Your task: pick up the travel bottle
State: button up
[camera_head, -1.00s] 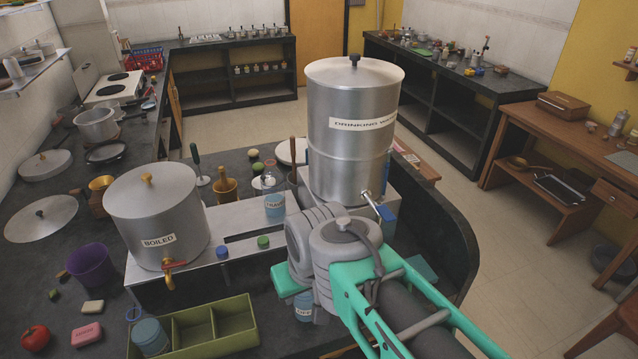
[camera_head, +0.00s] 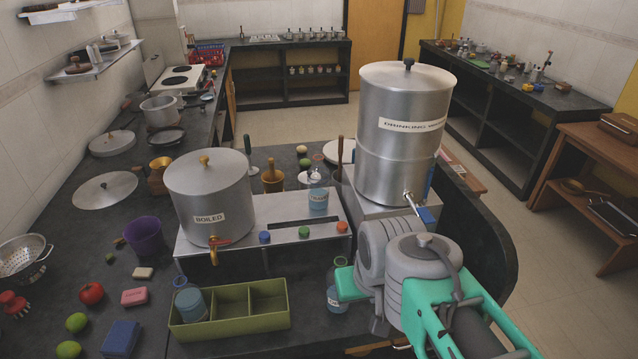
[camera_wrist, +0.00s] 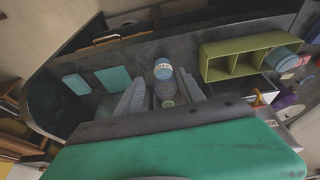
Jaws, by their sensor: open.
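One bottle (camera_head: 318,198) stands on the metal stand; the other bottle (camera_head: 334,300) stands on the dark counter, right of the green tray, partly hidden by my arm. Their small labels are hard to read, so I cannot be sure which is the travel bottle. In the wrist view my gripper (camera_wrist: 160,88) is open, its grey fingers spread apart. A bottle with a blue body and pale label (camera_wrist: 162,70) shows between and beyond them, its cap toward the camera. Whether the fingers reach around it is unclear.
The metal stand (camera_head: 275,212) carries the BOILED pot (camera_head: 207,195). The tall drinking-water canister (camera_head: 403,140) stands close behind my arm. Teal flat pieces (camera_wrist: 114,79) lie on the counter.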

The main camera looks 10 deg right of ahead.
aim_at(318, 174)
jog(key=u, duration=3.4)
jog(key=k, duration=1.3)
jog(key=z, duration=0.8)
jog(key=i, duration=0.5)
jog(key=u, duration=0.1)
